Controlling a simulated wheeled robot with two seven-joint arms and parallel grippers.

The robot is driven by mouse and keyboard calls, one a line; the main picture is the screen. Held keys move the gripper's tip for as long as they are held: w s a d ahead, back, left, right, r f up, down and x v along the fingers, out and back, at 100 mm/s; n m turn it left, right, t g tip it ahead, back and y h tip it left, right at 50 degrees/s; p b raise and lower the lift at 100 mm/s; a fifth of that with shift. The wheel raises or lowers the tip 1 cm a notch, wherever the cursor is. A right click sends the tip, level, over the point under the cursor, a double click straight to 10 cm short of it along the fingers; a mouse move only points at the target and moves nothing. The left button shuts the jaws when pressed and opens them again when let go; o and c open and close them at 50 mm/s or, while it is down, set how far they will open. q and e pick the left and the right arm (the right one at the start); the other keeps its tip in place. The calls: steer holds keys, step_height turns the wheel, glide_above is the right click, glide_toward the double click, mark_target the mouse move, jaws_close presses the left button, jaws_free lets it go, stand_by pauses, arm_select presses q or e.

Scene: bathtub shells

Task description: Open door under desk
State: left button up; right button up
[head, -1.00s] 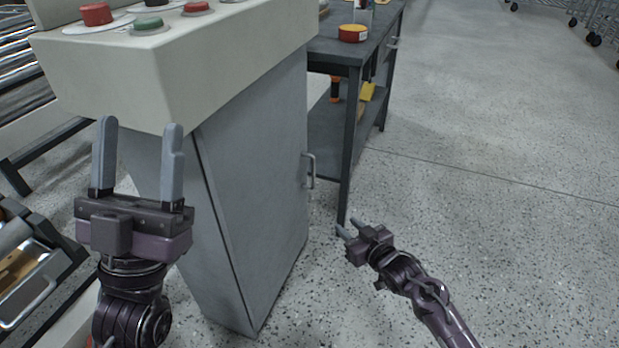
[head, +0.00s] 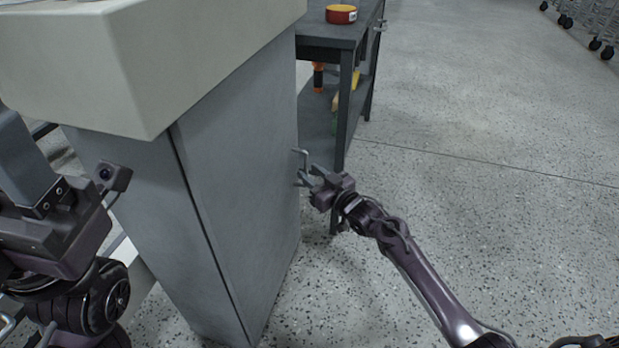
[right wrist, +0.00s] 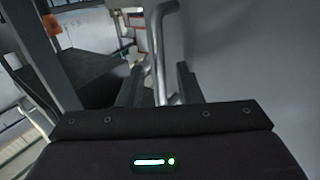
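The grey door (head: 240,170) is the side panel under the cream-coloured desk top. It looks shut. Its metal bar handle (head: 304,157) is near the door's far edge. My right gripper (head: 308,177) is at the handle. In the right wrist view the handle (right wrist: 159,45) stands between the two fingers, which are apart with gaps beside the bar; contact is not clear. My left gripper (head: 22,165) is at the left edge of the head view, in front of the desk. Its fingers are partly cut off, so its opening is unclear.
A dark metal workbench (head: 345,105) with a lower shelf stands just behind the door's far edge, close to my right gripper. A red and yellow round item (head: 341,14) is on its top. The speckled floor (head: 480,170) to the right is clear.

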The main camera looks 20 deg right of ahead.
steer(key=shift+w+a, duration=0.25)
steer(key=shift+w, duration=0.2)
steer(key=shift+c, duration=0.4)
jaws_close()
steer(key=shift+d, duration=0.15)
